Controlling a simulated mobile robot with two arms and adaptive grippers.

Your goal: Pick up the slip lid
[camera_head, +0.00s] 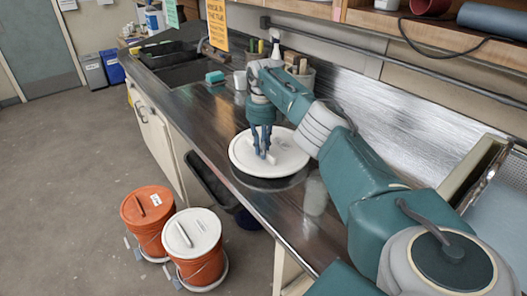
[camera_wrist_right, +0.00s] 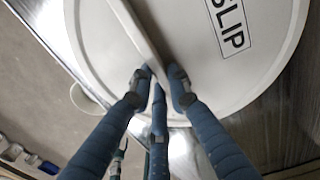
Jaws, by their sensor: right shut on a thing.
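The slip lid (camera_head: 243,153) is a round white disc with a raised bar handle, over the steel counter in the head view. In the right wrist view the lid (camera_wrist_right: 105,70) fills most of the upper picture, and its label reads SLIP. My right gripper (camera_head: 265,152) comes down from above, its fingers shut on the bar handle (camera_wrist_right: 138,35). A dark patch shows on the counter below the lid's near edge; I cannot tell whether the lid touches the counter. My left gripper is not in view.
Two orange buckets stand on the floor, one with an orange lid (camera_head: 146,204) and one with a white lid (camera_head: 192,233). A shelf (camera_head: 400,25) hangs above the back.

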